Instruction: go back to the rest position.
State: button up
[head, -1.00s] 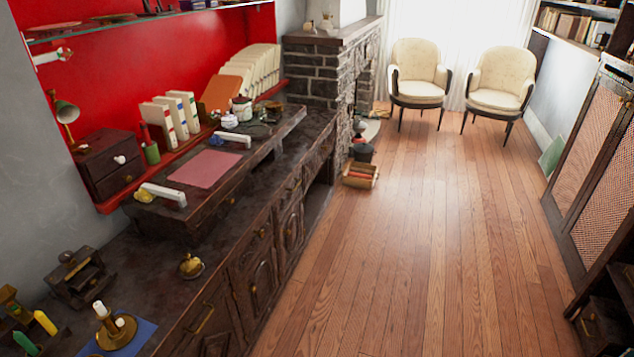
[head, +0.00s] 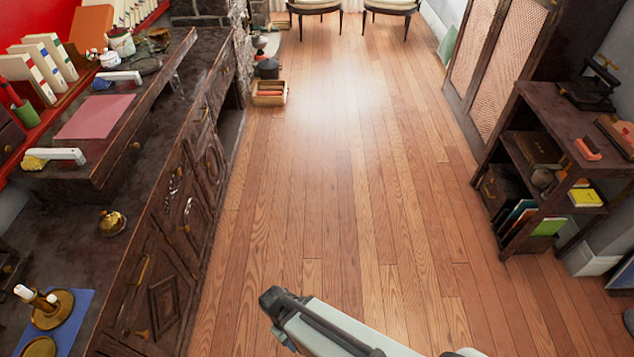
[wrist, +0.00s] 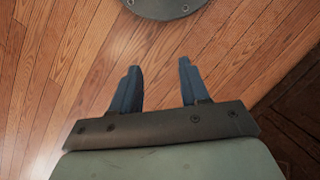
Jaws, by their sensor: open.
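My gripper (wrist: 159,66) shows in the wrist view with its two dark blue fingers apart and nothing between them. Bare wood floor (wrist: 75,70) lies beyond the fingertips. In the head view, a pale grey and black part of my arm reaches in from the bottom edge, over the floor. The fingers cannot be made out in that view.
A dark sideboard (head: 150,255) with a small brass pot (head: 112,223) and a candlestick (head: 45,305) runs along the left. A dark shelf unit (head: 505,150) stands right. The wood floor between them is clear. A small crate (head: 268,98) sits by the fireplace.

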jog(key=s+d+f+m+g+y, duration=0.1)
jog(key=d+f+m, duration=0.1)
jog(key=d, duration=0.5)
jog(key=s+d+f+m+g+y, duration=0.1)
jog(key=d+m, duration=0.3)
jog(key=d, duration=0.4)
jog(key=s+d+f+m+g+y, duration=0.1)
jog(key=d+f+m+g, duration=0.1)
jog(key=d, duration=0.6)
jog(key=shift+s+d+f+m, duration=0.2)
jog(key=shift+s+f+m, duration=0.15)
jog(key=shift+m, duration=0.25)
dwell(0.9)
